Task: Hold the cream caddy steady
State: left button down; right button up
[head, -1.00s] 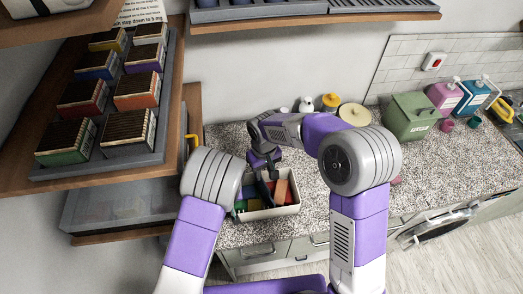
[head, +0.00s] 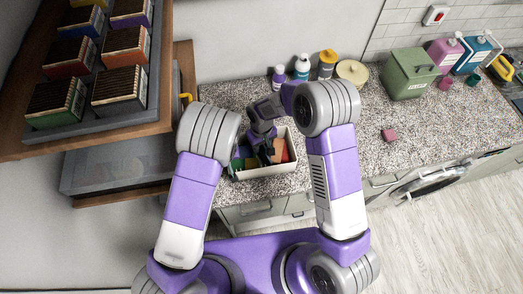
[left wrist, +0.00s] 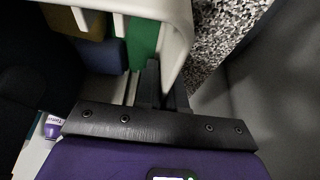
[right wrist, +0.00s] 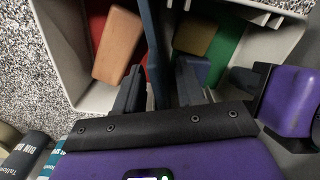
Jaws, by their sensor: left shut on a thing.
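The cream caddy (head: 265,172) stands on the speckled counter in the head view, holding coloured blocks. My left gripper (left wrist: 163,88) is shut on the caddy's wall in the left wrist view; in the head view my left arm hides it. My right gripper (right wrist: 160,88) is over the inside of the caddy with its fingers apart. A thin dark blue-grey upright piece (right wrist: 155,45) stands between those fingers. An orange-brown block (right wrist: 118,43) lies to its left, and olive (right wrist: 196,34) and green (right wrist: 228,52) blocks to its right.
Several bottles (head: 302,66) and a round tan lid (head: 352,72) stand behind the caddy. A green bin (head: 408,76) is further right. A small dark pink block (head: 389,135) lies on open counter. Shelves with boxes (head: 120,80) are at left.

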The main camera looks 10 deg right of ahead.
grip_shut()
dwell(0.3)
notch_tip(320, 180, up, 10)
jog(key=shift+f, duration=0.1)
jog(key=shift+a+r+m, duration=0.2)
jog(key=shift+r+m, duration=0.75)
jog(key=shift+r, duration=0.4)
jog(key=shift+a+r+m, duration=0.15)
jog(key=shift+r+m, duration=0.8)
jog(key=shift+r, duration=0.35)
